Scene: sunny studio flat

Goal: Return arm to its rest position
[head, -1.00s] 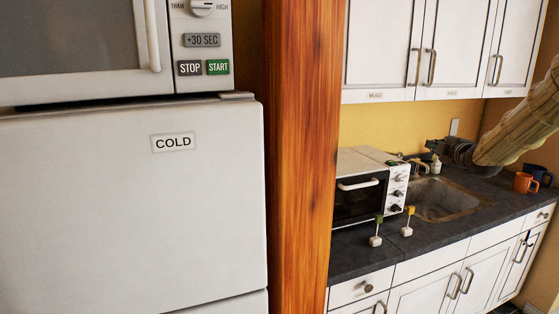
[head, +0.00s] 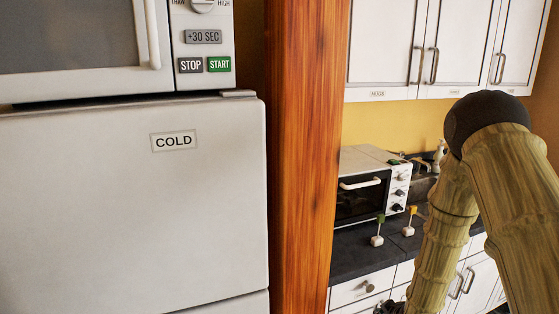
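My arm (head: 445,225) is bent on the right side of the head view. Its dark round elbow is up in front of the wall cabinets, and its bamboo-textured lower part runs down toward the bottom edge. A small dark piece of my gripper or wrist (head: 391,308) shows at the bottom edge, in front of the lower cabinets. The fingers are cut off by the frame, so I cannot see whether they are open or shut or hold anything.
A wooden post (head: 302,150) stands between the white fridge (head: 130,220) with a microwave (head: 85,45) above it and the kitchen counter (head: 350,255). A toaster oven (head: 375,185) stands on the counter. The arm hides most of the sink area.

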